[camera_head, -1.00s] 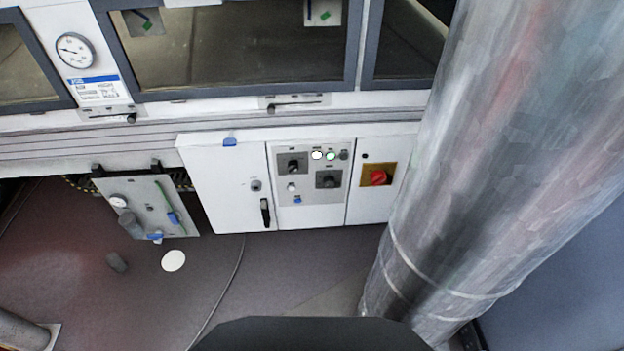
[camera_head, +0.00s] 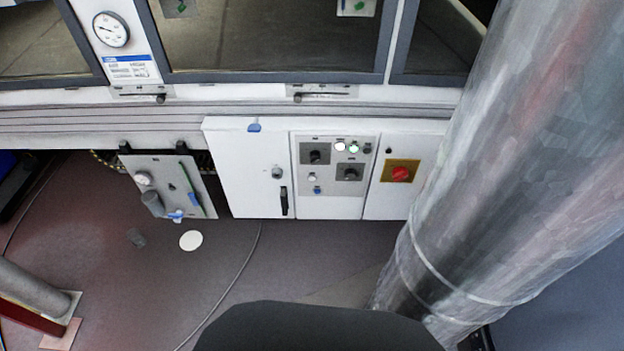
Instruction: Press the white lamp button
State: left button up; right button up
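A white control cabinet (camera_head: 250,195) hangs below the long machine. Its grey control panel (camera_head: 341,205) carries two dark rotary switches, small lamps and buttons. A smaller whitish button (camera_head: 312,177) sits lower left, above a blue one (camera_head: 317,190). Neither of my grippers shows in this view.
A red rotary switch (camera_head: 400,174) on a yellow plate is right of the panel. A large silver duct (camera_head: 480,190) rises at the right, close to the cabinet. A plate with a gauge and blue-handled valves (camera_head: 170,188) hangs left. Dark floor (camera_head: 130,290) lies below.

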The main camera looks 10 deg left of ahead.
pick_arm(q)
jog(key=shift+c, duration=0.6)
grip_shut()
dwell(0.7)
